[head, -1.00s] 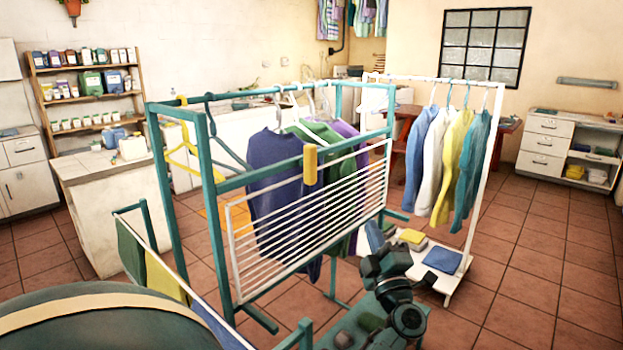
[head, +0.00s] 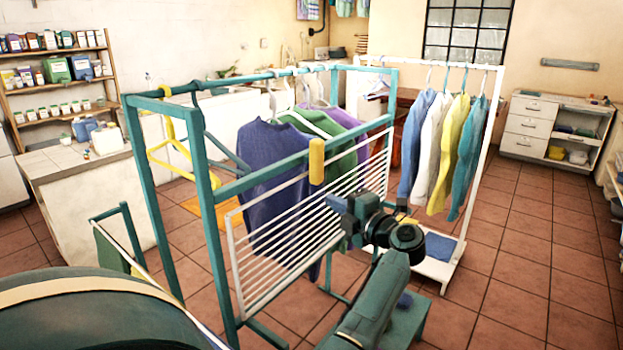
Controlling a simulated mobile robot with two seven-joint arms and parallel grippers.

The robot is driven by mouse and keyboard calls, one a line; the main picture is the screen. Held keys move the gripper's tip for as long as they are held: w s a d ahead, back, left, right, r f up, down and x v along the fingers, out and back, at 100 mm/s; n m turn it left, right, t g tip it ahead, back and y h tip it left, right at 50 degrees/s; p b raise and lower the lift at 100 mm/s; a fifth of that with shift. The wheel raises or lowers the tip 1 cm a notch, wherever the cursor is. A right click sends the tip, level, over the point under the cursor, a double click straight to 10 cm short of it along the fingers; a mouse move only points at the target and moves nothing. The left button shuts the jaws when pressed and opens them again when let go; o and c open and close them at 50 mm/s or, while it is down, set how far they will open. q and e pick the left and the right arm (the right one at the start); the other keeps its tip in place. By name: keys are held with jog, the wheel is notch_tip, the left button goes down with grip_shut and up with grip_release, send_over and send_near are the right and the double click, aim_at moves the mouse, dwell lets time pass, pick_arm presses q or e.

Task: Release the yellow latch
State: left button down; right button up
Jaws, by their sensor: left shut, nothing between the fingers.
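The yellow latch (head: 317,162) is an upright yellow bar on the near teal rail of the clothes rack (head: 206,205). It sits above the white-barred folding panel (head: 236,262), whose bars lie below and beside it. The panel stands upright against the front of the rack. My left gripper (head: 338,205) is dark and shut, with nothing held. It is in front of the panel, just below and to the right of the latch. I see no contact with the latch. My right gripper is not in view.
Sweaters (head: 268,170) and a yellow hanger (head: 172,150) hang inside the rack. A white garment rail (head: 478,175) with several shirts stands at the right. A tiled counter (head: 45,165) is at the left. Tiled floor (head: 535,260) is open at the right.

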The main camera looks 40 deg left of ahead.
aim_at(318, 182)
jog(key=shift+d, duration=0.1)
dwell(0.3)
pick_arm(q)
jog(key=w+a+b, duration=0.1)
jog(key=a, duration=0.2)
jog(key=w+a+b, duration=0.2)
jog(key=a, duration=0.1)
jog(key=w+a+b, duration=0.1)
jog(key=a, duration=0.3)
jog(key=shift+w+a+f+b, duration=0.1)
jog(key=shift+w+f+b, duration=0.15)
jog(key=shift+b, duration=0.1)
jog(key=shift+w+a+r, duration=0.1)
jog(key=shift+w+r, duration=0.05)
jog(key=shift+w, duration=0.15)
jog(key=shift+w+r, duration=0.1)
jog(key=shift+r, duration=0.05)
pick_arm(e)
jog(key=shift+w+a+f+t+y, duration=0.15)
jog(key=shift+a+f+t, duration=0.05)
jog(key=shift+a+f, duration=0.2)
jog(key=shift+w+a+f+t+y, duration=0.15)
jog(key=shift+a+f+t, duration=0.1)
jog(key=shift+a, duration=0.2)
pick_arm(q)
jog(key=shift+b, duration=0.45)
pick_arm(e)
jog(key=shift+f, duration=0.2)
